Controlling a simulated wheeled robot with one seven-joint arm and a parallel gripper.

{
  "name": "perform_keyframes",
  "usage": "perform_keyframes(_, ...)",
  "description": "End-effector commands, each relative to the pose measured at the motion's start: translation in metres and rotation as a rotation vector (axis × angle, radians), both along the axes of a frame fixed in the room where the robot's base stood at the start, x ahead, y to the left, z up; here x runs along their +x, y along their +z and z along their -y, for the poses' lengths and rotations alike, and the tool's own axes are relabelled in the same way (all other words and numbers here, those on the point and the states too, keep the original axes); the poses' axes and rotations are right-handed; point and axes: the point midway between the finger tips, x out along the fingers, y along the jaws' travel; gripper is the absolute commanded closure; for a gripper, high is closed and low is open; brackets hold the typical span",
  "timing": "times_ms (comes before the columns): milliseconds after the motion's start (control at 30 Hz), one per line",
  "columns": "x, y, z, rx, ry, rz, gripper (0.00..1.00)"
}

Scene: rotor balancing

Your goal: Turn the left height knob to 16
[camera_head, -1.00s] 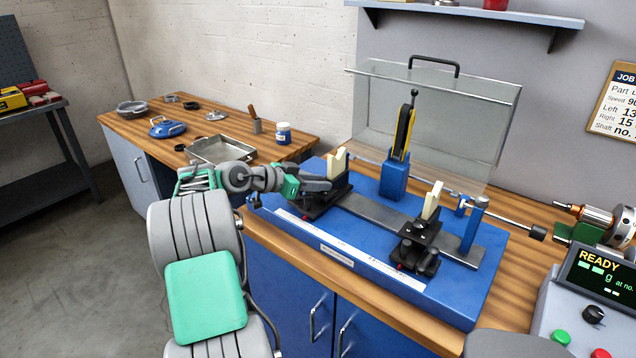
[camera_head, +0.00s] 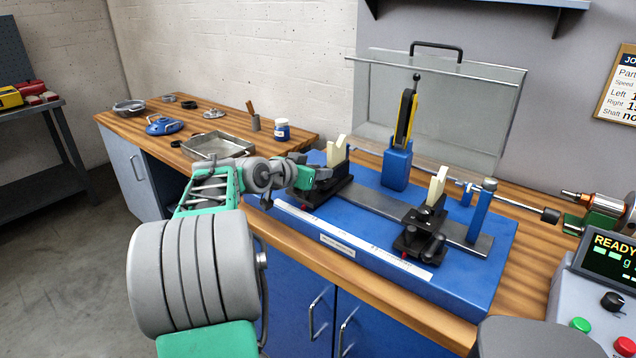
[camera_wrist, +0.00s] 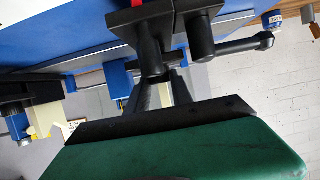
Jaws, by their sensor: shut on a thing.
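The left support stand (camera_head: 325,190) is a black carriage with a cream V-block (camera_head: 337,149) on top, on the blue balancing machine (camera_head: 375,235). My gripper (camera_head: 328,178) is at this stand, on its near side, and hides its height knob in the head view. In the wrist view my gripper (camera_wrist: 165,90) is shut on a dark knob (camera_wrist: 151,58), with another black cylinder (camera_wrist: 200,38) and a black lever handle (camera_wrist: 262,41) beside it. No knob reading is legible. The right support stand (camera_head: 420,232) has a similar cream block and black knobs.
A blue post with a yellow-black part (camera_head: 398,160) stands behind the rail, before a raised clear cover (camera_head: 440,110). A metal tray (camera_head: 218,147) and a jar (camera_head: 282,130) are on the left bench. The console (camera_head: 600,290) reads READY. The job card (camera_head: 618,85) is cut off.

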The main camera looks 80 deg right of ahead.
Motion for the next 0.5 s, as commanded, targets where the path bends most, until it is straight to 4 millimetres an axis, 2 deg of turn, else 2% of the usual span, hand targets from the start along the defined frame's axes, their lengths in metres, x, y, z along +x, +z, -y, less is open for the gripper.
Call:
perform_keyframes(33, -0.0037, -0.0047, -0.0012, -0.003, 0.028, 0.002, 1.00)
perform_keyframes(500, -0.0051, -0.0016, -0.0011, 0.002, 0.243, 0.001, 1.00)
